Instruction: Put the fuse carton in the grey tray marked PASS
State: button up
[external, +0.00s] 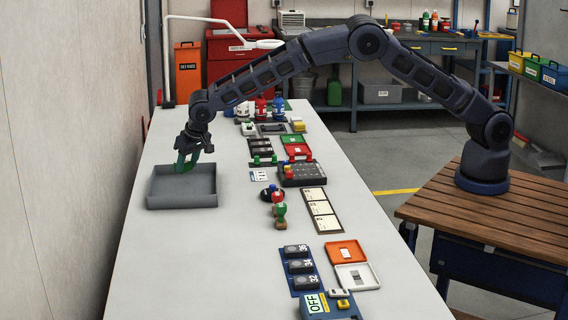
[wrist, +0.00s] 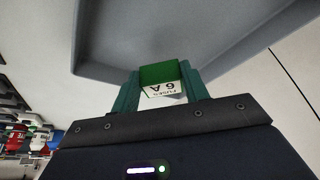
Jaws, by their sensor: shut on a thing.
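A green and white fuse carton (wrist: 160,76), its label reading 6 A, is between the two teal fingers of my gripper (wrist: 166,88) in the wrist view. My gripper is shut on it. In the external view my gripper (external: 186,164) points down over the large grey tray (external: 182,201) on the left of the long table. The tray also shows in the wrist view (wrist: 105,45), beyond the carton. I cannot tell whether the carton touches the tray floor. No PASS marking is readable on the tray. The tray looks otherwise empty.
An orange tray (external: 346,251) and a white tray (external: 357,277) lie at the near right of the table. A dark keypad box (external: 302,174), stamps and cards stand right of the grey tray. The table (external: 180,270) is clear in front of the tray. A wall runs along the left.

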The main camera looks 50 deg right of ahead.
aim_at(186, 183)
jog(key=shift+f, duration=2.05)
jog(key=shift+f, duration=0.15)
jog(key=o, duration=1)
jog(key=v, duration=1.2)
jog(key=shift+r, duration=0.25)
